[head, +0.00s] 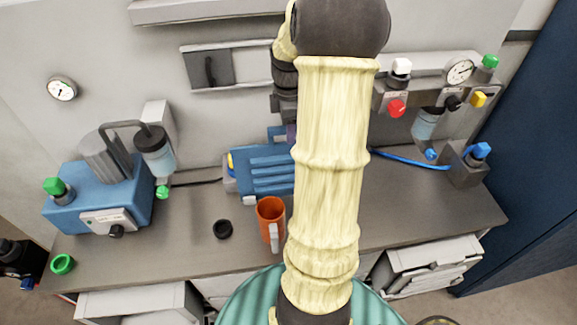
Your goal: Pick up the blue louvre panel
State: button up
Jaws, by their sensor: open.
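The blue louvre panel (268,181) lies on the grey bench near its back, with several raised slats across it. Its right part is hidden behind my cream-coloured arm. My gripper (284,118) shows only in part, at the left edge of my arm and pointing down by the panel's back edge. It is open. My arm hides most of the fingers, so I cannot tell whether they touch the panel.
An orange mug (270,218) stands in front of the panel, with a black ring (222,229) to its left. A blue pump unit (100,205) is at left. A valve manifold (430,85) is on the wall at right, above a blue hose (410,160).

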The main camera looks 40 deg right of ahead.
jog(key=shift+f, duration=0.95)
jog(key=shift+a, duration=0.1)
grip_shut()
dwell(0.9)
